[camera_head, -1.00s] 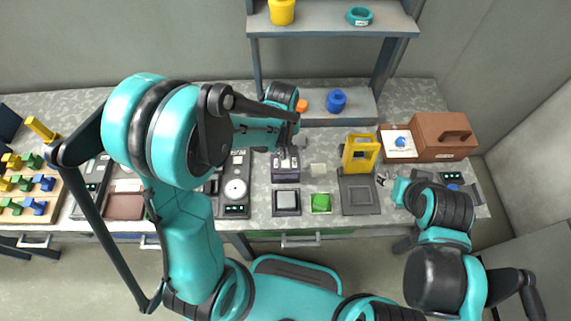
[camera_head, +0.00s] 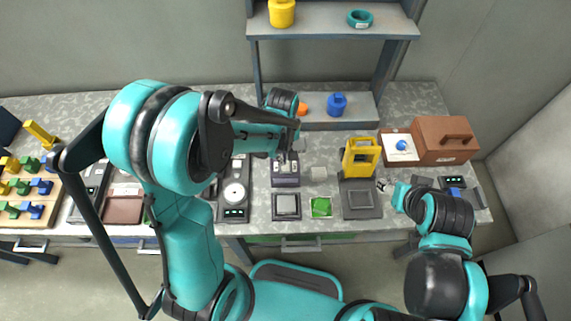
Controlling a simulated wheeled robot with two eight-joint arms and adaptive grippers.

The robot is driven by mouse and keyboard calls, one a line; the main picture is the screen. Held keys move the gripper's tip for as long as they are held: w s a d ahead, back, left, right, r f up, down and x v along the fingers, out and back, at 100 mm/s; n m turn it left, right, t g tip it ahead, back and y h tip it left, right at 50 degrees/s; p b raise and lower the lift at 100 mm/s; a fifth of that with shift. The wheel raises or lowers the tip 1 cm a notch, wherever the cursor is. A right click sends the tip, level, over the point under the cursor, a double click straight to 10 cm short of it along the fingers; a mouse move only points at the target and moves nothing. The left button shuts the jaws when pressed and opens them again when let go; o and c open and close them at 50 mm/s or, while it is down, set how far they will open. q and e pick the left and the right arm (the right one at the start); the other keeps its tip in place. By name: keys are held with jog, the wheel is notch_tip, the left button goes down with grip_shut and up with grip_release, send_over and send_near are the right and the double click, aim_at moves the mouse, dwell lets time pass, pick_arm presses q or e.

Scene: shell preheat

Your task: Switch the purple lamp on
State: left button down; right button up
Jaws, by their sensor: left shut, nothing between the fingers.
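A small dark box with a purplish front (camera_head: 286,182) stands on the worktop in the middle. It may be the purple lamp's unit, but I cannot make out a lamp or whether it is lit. My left gripper (camera_head: 284,158) is shut and empty, pointing down at the back part of this box. Whether its tips touch the box cannot be told, and the gripper and arm hide part of it. My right gripper (camera_head: 383,185) is low at the right, beside a dark grey plate; its fingers are too small to read.
A dark square pad (camera_head: 287,206) and a green tile (camera_head: 321,207) lie in front of the box. A yellow frame (camera_head: 360,156) stands to the right, near a brown box (camera_head: 444,139). A shelf (camera_head: 335,30) rises behind. A dial device (camera_head: 234,193) stands left.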

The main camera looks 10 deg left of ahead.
pick_arm(q)
jog(key=shift+f+b, duration=0.9)
jog(key=shift+f, duration=0.1)
dwell(0.9)
jog(key=shift+r, duration=0.1)
jog(key=shift+r+p, duration=2.65)
jog(key=shift+r, duration=0.8)
jog(key=shift+s+a+r, duration=0.1)
jog(key=shift+r, duration=0.1)
jog(key=s+a+r+m+t+b, duration=0.2)
jog(key=s+m+t+b, duration=0.1)
jog(key=s+m+b, duration=0.1)
jog(key=s+a+r+m+t+b, duration=0.2)
jog(key=s+m+t+b, duration=0.2)
jog(key=s+m, duration=0.1)
jog(key=shift+s+a+r, duration=0.25)
jog(key=shift+s+r, duration=0.15)
jog(key=shift+s, duration=0.15)
